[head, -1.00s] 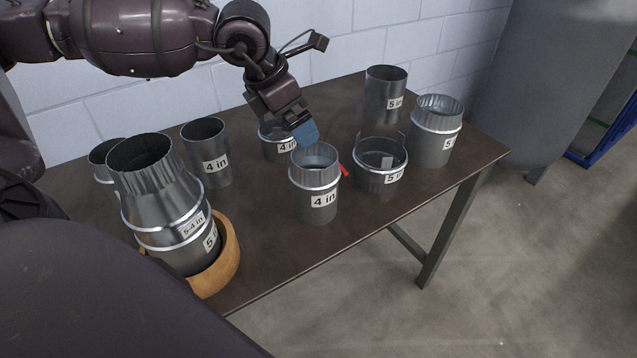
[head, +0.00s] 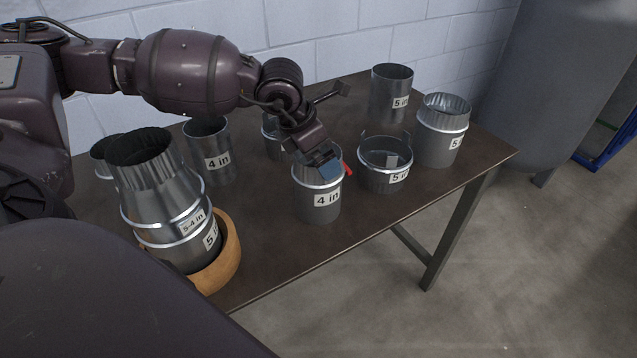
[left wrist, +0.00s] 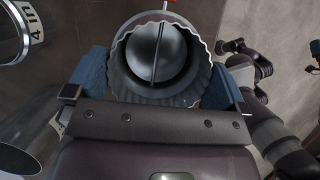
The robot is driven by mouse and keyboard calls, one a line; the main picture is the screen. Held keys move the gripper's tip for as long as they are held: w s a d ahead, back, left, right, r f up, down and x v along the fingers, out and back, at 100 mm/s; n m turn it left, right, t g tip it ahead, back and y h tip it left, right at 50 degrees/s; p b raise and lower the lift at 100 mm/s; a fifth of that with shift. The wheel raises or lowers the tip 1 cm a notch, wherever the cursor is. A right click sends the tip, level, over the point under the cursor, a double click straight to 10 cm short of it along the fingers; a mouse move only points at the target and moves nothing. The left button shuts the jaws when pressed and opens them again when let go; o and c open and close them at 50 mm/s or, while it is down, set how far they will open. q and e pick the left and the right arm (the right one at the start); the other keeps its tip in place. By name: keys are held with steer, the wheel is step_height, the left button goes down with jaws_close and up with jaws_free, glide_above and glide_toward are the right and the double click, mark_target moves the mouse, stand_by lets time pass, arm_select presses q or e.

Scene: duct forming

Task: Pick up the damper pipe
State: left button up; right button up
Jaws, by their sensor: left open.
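The damper pipe is a short grey metal pipe (head: 318,203) with a "4 in" label, a crimped upper rim and a red handle at its side. It stands upright on the table. In the left wrist view I look down into the damper pipe (left wrist: 185,98), with a round plate and a thin rod across it inside. My left gripper (head: 325,166) is at its top rim, with blue fingers. The left wrist view shows the open gripper (left wrist: 155,82) with one finger on each side of the rim. Whether the fingers touch it is unclear.
The dark table (head: 275,245) also carries a 5 in collar (head: 385,177) close to the right, two 5 in pipes (head: 391,92) (head: 440,135) behind it, and a 4 in pipe (head: 212,160) to the left. A stacked reducer (head: 160,200) sits in a wooden ring (head: 222,262) at front left.

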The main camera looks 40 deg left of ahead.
arm_select(q)
steer(key=shift+w+f, duration=0.1)
steer(key=shift+f, duration=0.15)
steer(key=shift+c, duration=0.3)
steer(key=shift+r, duration=0.1)
steer(key=c, duration=1.1)
